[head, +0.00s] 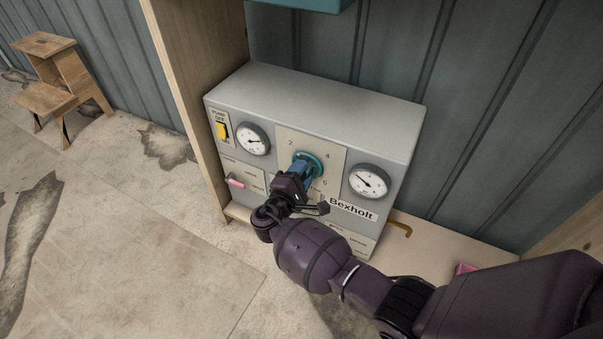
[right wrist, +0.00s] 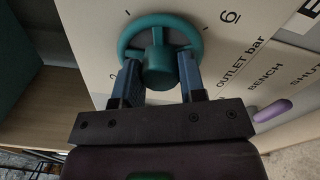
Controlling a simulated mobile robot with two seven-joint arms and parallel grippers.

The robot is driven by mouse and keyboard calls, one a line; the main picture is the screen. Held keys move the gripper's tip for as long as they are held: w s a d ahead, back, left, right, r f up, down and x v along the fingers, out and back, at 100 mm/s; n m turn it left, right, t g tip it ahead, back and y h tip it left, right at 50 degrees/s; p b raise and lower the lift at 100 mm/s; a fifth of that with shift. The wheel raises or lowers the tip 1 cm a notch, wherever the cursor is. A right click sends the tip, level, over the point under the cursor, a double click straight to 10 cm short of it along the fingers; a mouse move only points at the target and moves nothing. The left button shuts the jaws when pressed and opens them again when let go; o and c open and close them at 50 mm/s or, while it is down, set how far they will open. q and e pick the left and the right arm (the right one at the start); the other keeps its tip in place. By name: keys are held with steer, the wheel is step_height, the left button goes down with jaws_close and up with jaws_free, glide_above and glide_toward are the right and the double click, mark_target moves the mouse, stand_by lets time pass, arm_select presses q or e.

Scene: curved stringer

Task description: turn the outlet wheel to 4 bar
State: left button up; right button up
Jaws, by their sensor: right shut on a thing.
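The outlet wheel (head: 318,162) is a teal handwheel on the front of a grey panel box (head: 330,100). Numbers 2, 4 and 6 stand around it. In the right wrist view the wheel (right wrist: 160,28) shows its rim and hub, with "OUTLET bar" printed beside it. My right gripper (head: 303,168) is at the wheel, its blue fingers (right wrist: 160,85) on both sides of the hub and shut on the wheel. A round gauge (head: 369,181) sits right of the wheel, its needle pointing to the upper left. My left gripper is not in view.
Another gauge (head: 253,138) and a yellow pump switch (head: 222,131) sit left of the wheel. A pink lever (head: 236,183) is below them. A wooden post (head: 190,90) stands at the box's left. A wooden step stool (head: 58,85) is far left on open floor.

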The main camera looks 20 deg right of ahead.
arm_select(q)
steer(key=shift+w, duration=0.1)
arm_select(e)
steer(key=m, duration=1.5)
steer(key=shift+f, duration=0.2)
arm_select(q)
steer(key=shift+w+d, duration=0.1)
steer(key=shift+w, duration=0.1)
arm_select(e)
steer(key=shift+m, duration=0.3)
steer(key=o, duration=0.9)
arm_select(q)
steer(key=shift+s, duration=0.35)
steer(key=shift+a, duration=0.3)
arm_select(e)
steer(key=shift+s+a, duration=0.1)
